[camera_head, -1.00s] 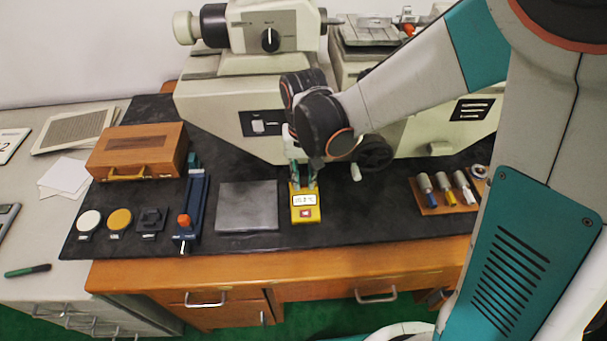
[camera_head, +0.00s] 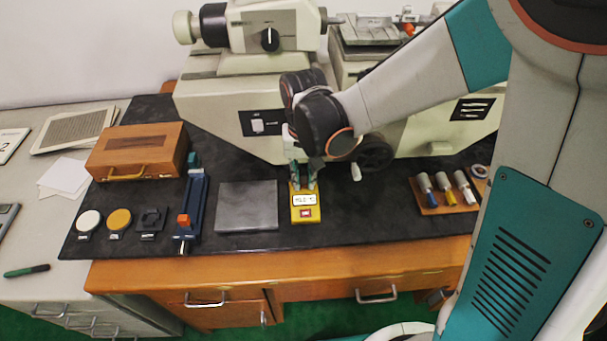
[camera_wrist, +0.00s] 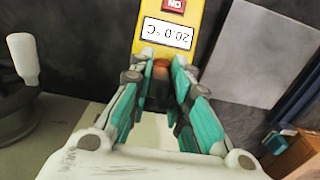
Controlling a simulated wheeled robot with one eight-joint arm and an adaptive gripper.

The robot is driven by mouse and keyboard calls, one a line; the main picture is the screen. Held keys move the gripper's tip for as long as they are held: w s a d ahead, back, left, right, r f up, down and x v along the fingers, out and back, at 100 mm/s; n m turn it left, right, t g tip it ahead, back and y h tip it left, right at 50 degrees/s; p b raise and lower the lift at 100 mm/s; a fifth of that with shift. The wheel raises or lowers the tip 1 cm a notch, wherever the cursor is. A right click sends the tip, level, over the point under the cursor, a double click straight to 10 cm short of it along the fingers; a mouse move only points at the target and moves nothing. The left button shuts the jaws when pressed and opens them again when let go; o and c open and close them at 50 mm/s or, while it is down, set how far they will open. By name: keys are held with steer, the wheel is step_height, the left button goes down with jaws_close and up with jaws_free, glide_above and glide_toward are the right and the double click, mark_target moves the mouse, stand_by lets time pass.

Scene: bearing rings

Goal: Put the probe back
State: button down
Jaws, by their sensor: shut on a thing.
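My gripper (camera_head: 303,180) points down at the back end of a yellow meter (camera_head: 304,214) on the dark mat. The meter has a white display and a red button, and it also shows at the top of the wrist view (camera_wrist: 143,48). In the wrist view my gripper's fingertips (camera_wrist: 164,66) are shut on a small brown-orange piece (camera_wrist: 161,67), which seems to be the probe's end. The fingers hide most of it. It is right at the meter's edge; I cannot tell whether it sits in the meter.
A grey plate (camera_head: 247,206) lies left of the meter. Beyond it are a blue stand (camera_head: 191,210) and a wooden case (camera_head: 137,150). A wooden rack with several plugs (camera_head: 436,208) is at the right. The large cream machine (camera_head: 225,120) stands close behind my gripper.

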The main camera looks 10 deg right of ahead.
steer(key=shift+f, duration=0.25)
steer(key=c, duration=1.4)
jaws_free()
steer(key=shift+r+p, duration=2.95)
steer(key=shift+r, duration=1.35)
